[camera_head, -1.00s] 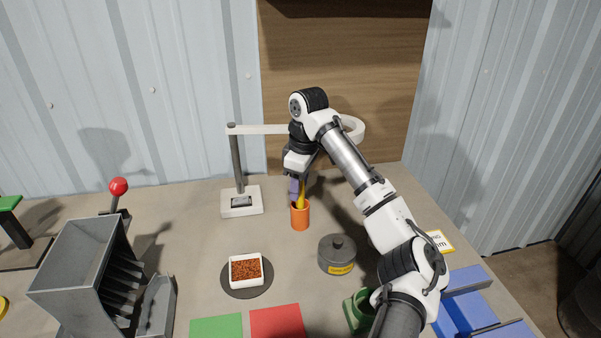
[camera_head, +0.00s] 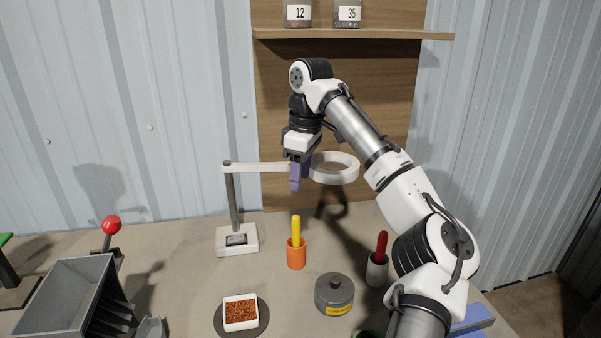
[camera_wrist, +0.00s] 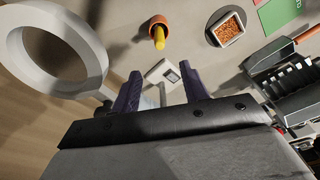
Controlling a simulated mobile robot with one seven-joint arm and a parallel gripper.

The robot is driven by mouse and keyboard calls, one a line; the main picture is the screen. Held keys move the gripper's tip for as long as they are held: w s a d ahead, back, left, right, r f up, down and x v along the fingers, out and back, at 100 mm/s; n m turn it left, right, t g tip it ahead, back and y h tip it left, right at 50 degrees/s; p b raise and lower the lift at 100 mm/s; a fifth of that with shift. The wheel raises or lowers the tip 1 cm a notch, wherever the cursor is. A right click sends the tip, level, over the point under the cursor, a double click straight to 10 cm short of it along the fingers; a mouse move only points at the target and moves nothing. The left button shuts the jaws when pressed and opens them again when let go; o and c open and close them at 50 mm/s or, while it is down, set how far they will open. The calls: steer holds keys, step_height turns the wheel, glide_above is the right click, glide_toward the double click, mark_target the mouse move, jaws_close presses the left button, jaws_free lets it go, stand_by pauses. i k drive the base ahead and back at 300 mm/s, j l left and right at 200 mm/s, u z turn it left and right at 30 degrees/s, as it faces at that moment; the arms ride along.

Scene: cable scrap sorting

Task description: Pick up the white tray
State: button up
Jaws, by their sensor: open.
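The white tray (camera_head: 241,313) is a small square dish filled with reddish-brown granules. It sits on a dark round disc (camera_head: 220,325) near the front of the bench. It also shows in the wrist view (camera_wrist: 229,28) at the upper right. My gripper (camera_head: 299,180) is raised above the bench, up and to the right of the tray and well apart from it. Its two purple fingers (camera_wrist: 160,92) are spread with nothing between them in the wrist view.
A yellow-handled tool (camera_head: 296,230) stands in an orange cup (camera_head: 296,257) below my gripper. A ring-topped lamp (camera_head: 335,169) is close beside it. A grey lidded pot (camera_head: 334,294), a red-handled tool in a white cup (camera_head: 377,270) and a grey machine (camera_head: 75,295) stand around the tray.

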mark_target(240, 313)
steer(key=k+l, duration=0.85)
